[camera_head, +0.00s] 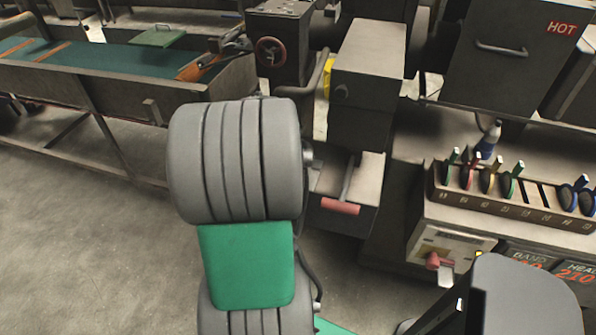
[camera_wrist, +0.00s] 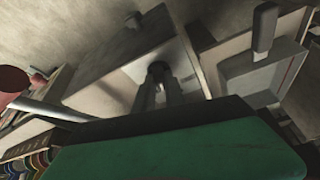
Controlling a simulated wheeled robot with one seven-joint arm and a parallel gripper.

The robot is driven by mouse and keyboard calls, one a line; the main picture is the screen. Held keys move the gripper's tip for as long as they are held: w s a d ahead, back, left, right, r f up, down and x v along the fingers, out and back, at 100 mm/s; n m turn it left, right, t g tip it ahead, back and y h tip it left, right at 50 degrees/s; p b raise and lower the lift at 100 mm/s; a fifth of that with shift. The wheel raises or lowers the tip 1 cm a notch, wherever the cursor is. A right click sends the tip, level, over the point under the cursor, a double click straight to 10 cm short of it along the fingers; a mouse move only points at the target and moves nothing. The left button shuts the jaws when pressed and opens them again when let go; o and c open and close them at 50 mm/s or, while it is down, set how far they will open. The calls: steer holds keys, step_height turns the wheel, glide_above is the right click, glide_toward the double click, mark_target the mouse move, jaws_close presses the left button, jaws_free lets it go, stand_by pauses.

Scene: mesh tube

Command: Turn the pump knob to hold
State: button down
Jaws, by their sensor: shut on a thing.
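In the wrist view, my gripper (camera_wrist: 162,78) reaches to a pale plate (camera_wrist: 190,70) with its two fingers close together. A small dark round knob (camera_wrist: 158,69) sits between the fingertips, and the fingers are shut on it. It appears to be the pump knob; its markings and the setting it points to cannot be read. In the head view, my thick ridged grey arm with a green panel stands in the middle and hides the gripper and the knob.
A red-ended lever (camera_head: 340,206) juts from the machine right of my arm; its red end also shows in the wrist view (camera_wrist: 12,82). A dark box with a red-rimmed wheel (camera_head: 270,51) stands behind. A tool rack (camera_head: 510,205) is at right. Open floor lies at left.

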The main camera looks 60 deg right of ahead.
steer(key=shift+s+n+t+b, duration=0.1)
steer(key=shift+n+t+b, duration=0.4)
steer(key=shift+n, duration=1.1)
steer(key=shift+r, duration=0.1)
steer(key=c, duration=1.4)
jaws_free()
steer(key=v, duration=0.7)
steer(key=shift+a+r, duration=0.2)
steer(key=shift+r, duration=0.1)
steer(key=shift+s, duration=0.15)
